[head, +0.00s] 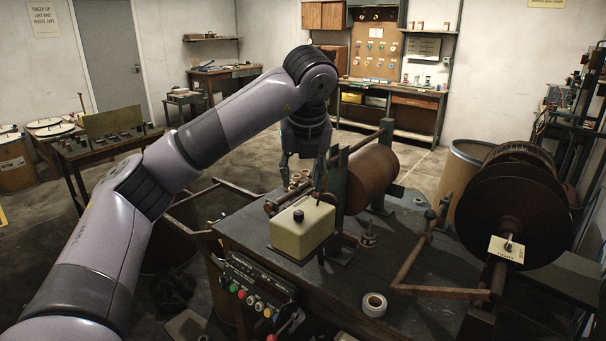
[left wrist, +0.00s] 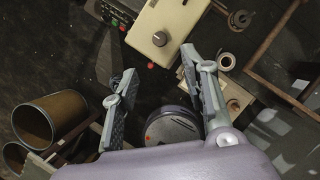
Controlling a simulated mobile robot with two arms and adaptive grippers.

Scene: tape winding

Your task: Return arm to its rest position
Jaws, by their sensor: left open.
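My left arm reaches in from the left in the head view, with its gripper (head: 303,180) pointing down behind the cream box (head: 303,232) on the dark workbench (head: 345,290). In the left wrist view the two fingers of the left gripper (left wrist: 161,64) are spread apart with nothing held between them. The cream box with its dark knob shows beyond the fingertips in the left wrist view (left wrist: 166,25). My right gripper is in neither view.
A large brown roller (head: 370,178) stands right of the gripper, and a big dark reel (head: 512,205) at the right. A tape roll (head: 374,304) lies on the bench front. Small rolls (head: 297,179) sit by the gripper. A button panel (head: 255,295) is at the bench's front left.

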